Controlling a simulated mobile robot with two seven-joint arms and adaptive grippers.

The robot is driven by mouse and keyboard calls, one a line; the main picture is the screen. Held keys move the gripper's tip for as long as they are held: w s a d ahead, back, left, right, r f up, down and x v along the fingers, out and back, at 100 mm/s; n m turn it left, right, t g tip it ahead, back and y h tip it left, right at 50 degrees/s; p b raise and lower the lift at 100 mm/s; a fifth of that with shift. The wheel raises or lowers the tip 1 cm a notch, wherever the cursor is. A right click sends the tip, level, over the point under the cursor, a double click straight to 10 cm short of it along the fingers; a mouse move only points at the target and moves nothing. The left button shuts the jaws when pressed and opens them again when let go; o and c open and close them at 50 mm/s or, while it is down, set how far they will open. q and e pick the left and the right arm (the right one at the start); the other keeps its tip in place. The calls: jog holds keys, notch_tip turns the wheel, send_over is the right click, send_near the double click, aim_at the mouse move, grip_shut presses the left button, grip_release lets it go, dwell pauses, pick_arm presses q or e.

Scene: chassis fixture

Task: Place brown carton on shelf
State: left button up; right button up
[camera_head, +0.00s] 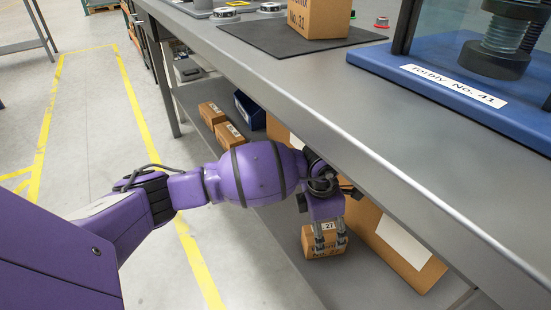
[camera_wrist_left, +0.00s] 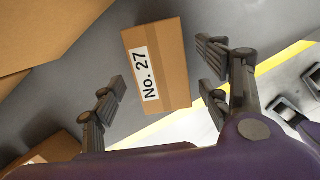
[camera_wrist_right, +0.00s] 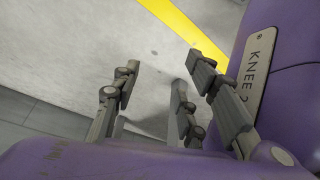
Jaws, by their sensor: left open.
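A small brown carton labelled No. 27 (camera_head: 323,246) rests on the grey lower shelf (camera_head: 284,222) under the workbench. My left gripper (camera_head: 331,238) reaches in under the bench top and is just above this carton. In the left wrist view, the carton (camera_wrist_left: 158,72) lies between the spread fingers of the left gripper (camera_wrist_left: 160,82), with a gap visible on each side. Contact cannot be told.
Larger brown cartons (camera_head: 370,222) stand behind on the lower shelf. Small cartons (camera_head: 212,113) and a blue bin (camera_head: 250,110) sit farther along it. The bench top edge (camera_head: 380,170) overhangs the left arm. Another carton (camera_head: 318,17) stands on a dark mat above.

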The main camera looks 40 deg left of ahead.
pick_arm(q)
jog(key=r, duration=0.2)
jog(key=r+p, duration=0.1)
jog(key=r, duration=0.2)
jog(key=r+p, duration=0.1)
jog(key=r, duration=0.1)
jog(key=shift+s+a+r, duration=0.2)
jog(key=shift+s+a, duration=0.1)
jog(key=shift+s, duration=0.05)
jog(key=shift+f, duration=0.1)
